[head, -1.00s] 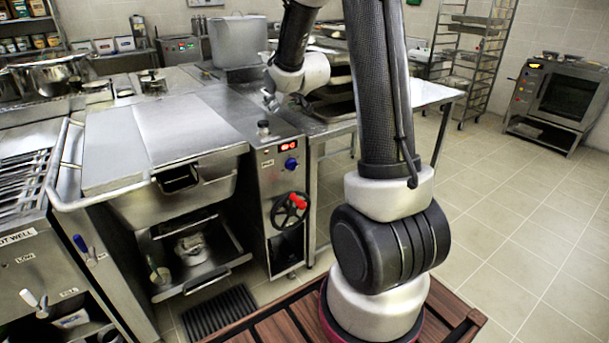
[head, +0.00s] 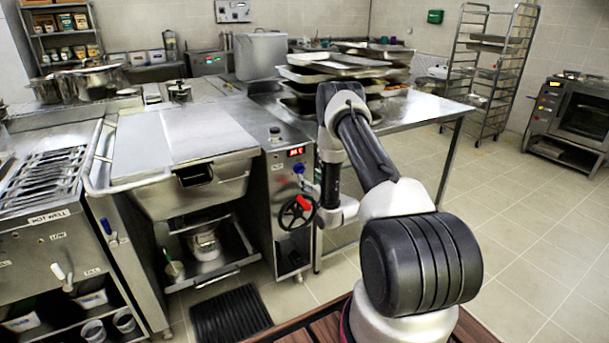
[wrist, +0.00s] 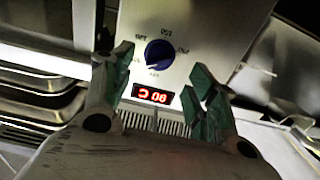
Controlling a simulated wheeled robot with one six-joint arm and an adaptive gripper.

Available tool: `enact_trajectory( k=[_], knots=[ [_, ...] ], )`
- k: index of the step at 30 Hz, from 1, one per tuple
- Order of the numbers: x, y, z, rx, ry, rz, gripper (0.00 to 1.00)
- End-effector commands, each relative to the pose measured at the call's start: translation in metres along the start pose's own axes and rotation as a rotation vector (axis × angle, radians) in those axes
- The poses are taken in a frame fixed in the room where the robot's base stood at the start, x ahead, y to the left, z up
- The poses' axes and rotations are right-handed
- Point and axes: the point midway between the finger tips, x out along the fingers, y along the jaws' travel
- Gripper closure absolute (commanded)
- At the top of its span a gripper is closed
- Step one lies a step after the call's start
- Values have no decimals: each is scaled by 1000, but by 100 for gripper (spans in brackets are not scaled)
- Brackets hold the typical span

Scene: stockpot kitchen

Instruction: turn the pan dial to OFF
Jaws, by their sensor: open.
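The pan dial is a blue knob (head: 298,168) on the steel front panel beside the tilting pan, below a red lit display (head: 296,152). In the wrist view, which is turned over, the dial (wrist: 158,54) shows near the top with small marks around it. The display (wrist: 152,94) glows red below it. I cannot tell clearly which mark the dial points at. My gripper (wrist: 150,62) is open, its green-padded fingers either side of the dial in the picture, seemingly short of it. In the head view my gripper (head: 310,187) is small beside the panel, partly hard to make out.
A black handwheel with a red handle (head: 297,212) sits below the dial. The pan's lid (head: 185,135) is closed. A steel table with stacked trays (head: 335,72) stands to the right. The tiled floor (head: 520,230) at right is clear.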

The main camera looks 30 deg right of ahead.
Motion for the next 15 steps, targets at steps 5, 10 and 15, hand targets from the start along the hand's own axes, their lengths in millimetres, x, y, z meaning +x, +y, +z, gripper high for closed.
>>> enact_trajectory(
  k=[5,10,15],
  knots=[
    [32,-1,-1,-1,1,-2,43],
    [54,0,-1,0,0,0,43],
    [62,0,-1,1,-1,0,43]
  ],
)
